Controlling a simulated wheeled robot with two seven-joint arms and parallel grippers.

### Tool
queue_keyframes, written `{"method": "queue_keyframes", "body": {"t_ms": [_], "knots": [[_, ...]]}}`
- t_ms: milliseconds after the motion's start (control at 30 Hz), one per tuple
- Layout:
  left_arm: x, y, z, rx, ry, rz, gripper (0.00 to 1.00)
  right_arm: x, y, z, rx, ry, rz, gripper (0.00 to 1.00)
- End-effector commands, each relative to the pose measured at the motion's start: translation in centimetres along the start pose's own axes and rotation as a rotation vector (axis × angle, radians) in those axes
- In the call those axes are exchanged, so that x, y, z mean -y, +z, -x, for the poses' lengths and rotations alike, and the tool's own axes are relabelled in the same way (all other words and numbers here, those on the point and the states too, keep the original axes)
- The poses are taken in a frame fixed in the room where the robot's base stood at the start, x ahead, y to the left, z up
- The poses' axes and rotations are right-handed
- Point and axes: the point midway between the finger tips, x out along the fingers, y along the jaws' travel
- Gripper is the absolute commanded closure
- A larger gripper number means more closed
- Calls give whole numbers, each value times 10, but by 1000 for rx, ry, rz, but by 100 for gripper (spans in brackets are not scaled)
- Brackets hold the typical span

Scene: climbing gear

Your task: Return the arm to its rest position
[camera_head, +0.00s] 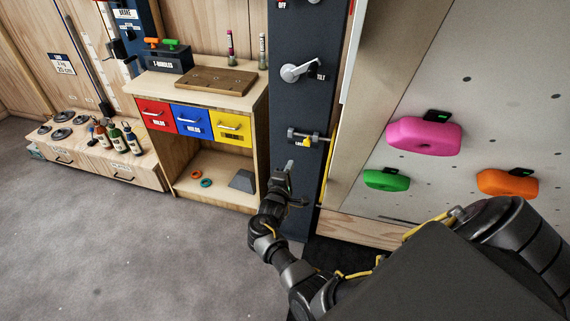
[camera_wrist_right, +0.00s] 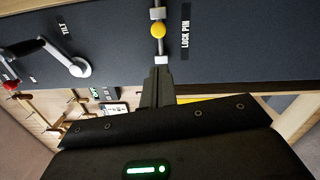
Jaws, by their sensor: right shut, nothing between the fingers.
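My right gripper (camera_head: 284,177) is shut and empty in front of the dark panel (camera_head: 293,100), just below the lock pin (camera_head: 308,139). In the right wrist view the closed fingers (camera_wrist_right: 158,76) point at the lock pin with its yellow knob (camera_wrist_right: 158,30); whether they touch it I cannot tell. The tilt crank (camera_head: 298,71) is higher on the panel and also shows in the wrist view (camera_wrist_right: 60,57). My right arm reaches in from the lower right of the head view. My left gripper is not in view.
A wooden cabinet (camera_head: 262,165) with red, blue and yellow drawers stands left of the panel. A climbing wall (camera_head: 490,100) with pink (camera_head: 424,136), green (camera_head: 386,180) and orange (camera_head: 507,183) holds is at the right. The grey floor (camera_head: 120,250) at lower left is clear.

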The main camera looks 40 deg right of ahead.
Motion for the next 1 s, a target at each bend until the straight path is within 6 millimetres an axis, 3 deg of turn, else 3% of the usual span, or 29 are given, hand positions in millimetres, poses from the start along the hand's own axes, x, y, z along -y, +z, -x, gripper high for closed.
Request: {"method": "queue_keyframes", "body": {"t_ms": [367,467,567,767,867,1000], "knots": [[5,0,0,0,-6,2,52,2,0,0,-3,-2,-1,100],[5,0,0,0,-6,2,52,19,-3,5,-41,-22,-23,100],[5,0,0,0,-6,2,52,63,-10,20,-134,-89,-82,100],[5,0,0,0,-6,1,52,200,-9,90,-338,-389,-265,100],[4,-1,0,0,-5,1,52,266,9,135,-378,-576,-344,100],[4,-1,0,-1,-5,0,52,348,51,204,-362,-845,-430,100]]}}
